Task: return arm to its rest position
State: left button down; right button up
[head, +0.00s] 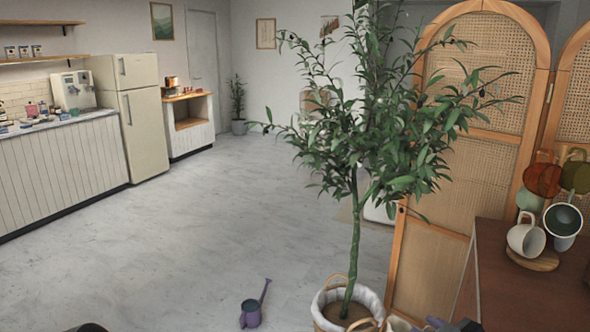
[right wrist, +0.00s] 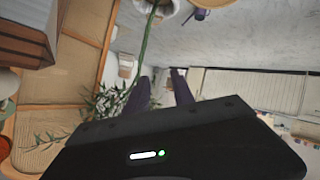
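My right gripper (right wrist: 161,82) shows in the right wrist view with its two dark purple fingers apart. Nothing is held between them. The thin green stem of the potted tree passes beyond the fingers in that view. In the head view, a small purple and dark piece (head: 440,324) at the bottom edge, right of the tree's pot, looks like part of my right gripper; most of it is cut off. A dark rounded shape (head: 87,327) at the bottom left edge may be part of my left arm. My left gripper cannot be made out.
A potted tree (head: 350,240) stands close in front, its basket pot (head: 330,300) at the bottom. A purple watering can (head: 251,316) is on the floor left of it. A rattan screen (head: 440,200) and a brown cabinet (head: 525,295) with cups stand right. Floor at centre left is clear.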

jog(key=s+a+f+m+g+y+p, duration=0.1)
jog(key=s+a+f+m+g, duration=0.2)
jog(key=f, duration=0.4)
jog(key=s+a+f+g, duration=0.1)
jog(key=s+a+f, duration=0.2)
jog(key=a+f, duration=0.25)
jog(key=s+a+f+m+g+y+p, duration=0.1)
jog(key=s+a+f+m+g, duration=0.2)
jog(key=f, duration=0.5)
jog(key=s+a+f+m+g, duration=0.1)
jog(key=s+a+f, duration=0.3)
jog(key=s, duration=0.5)
jog(key=s+a+f+m+g, duration=0.2)
jog(key=s+a+f, duration=0.3)
jog(key=s, duration=0.5)
notch_tip(320, 180, down, 3)
jog(key=shift+a+r+g+p, duration=0.2)
jog(key=shift+a+g+p, duration=0.15)
jog(key=shift+g, duration=0.55)
dwell(2.1)
